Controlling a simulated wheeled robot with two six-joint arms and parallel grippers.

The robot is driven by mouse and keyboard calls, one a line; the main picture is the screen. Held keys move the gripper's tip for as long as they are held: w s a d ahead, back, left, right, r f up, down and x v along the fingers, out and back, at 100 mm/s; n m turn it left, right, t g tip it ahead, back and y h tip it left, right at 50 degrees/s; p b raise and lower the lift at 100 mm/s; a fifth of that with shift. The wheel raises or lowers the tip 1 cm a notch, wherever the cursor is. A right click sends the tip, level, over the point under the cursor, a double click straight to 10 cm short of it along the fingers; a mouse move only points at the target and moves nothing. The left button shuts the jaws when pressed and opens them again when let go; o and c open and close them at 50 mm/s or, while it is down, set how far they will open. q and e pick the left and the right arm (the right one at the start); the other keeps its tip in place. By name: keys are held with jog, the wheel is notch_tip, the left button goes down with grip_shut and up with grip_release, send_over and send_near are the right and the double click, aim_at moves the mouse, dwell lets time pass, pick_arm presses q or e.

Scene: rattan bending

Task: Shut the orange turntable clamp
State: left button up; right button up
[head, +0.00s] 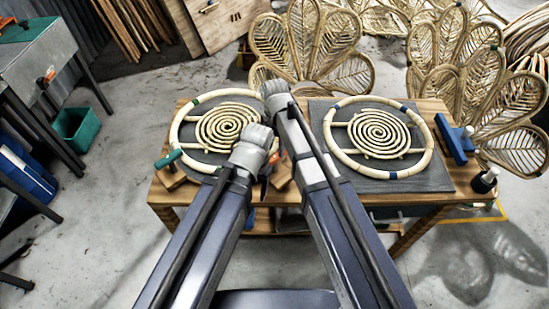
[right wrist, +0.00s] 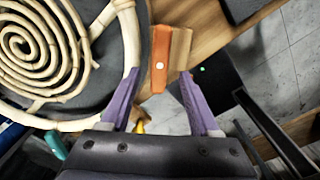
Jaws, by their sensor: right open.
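The orange turntable clamp (right wrist: 160,60) shows in the right wrist view as an upright orange bar with a white dot, beside a brown wooden block (right wrist: 180,48). In the head view a small orange part (head: 274,158) shows between my arms, mostly hidden by them. My right gripper (right wrist: 159,76) is open; its two purple fingers stand apart, with the clamp's lower end between their tips in the picture. I cannot tell any contact. My left arm's end (head: 252,147) is over the left turntable's lower right edge; its fingers are hidden.
Two rattan spirals in rings lie on dark boards, the left ring (head: 178,130) and right ring (head: 428,150), on a wooden table (head: 165,195). A green clamp (head: 168,158) is at the table's left, a blue one (head: 452,138) at right. Rattan chair backs (head: 315,45) stand behind.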

aim_at(275, 156)
notch_tip(275, 156, down, 4)
jog(key=b, duration=0.3)
jog(key=shift+f, duration=0.15)
grip_shut()
dwell(0.4)
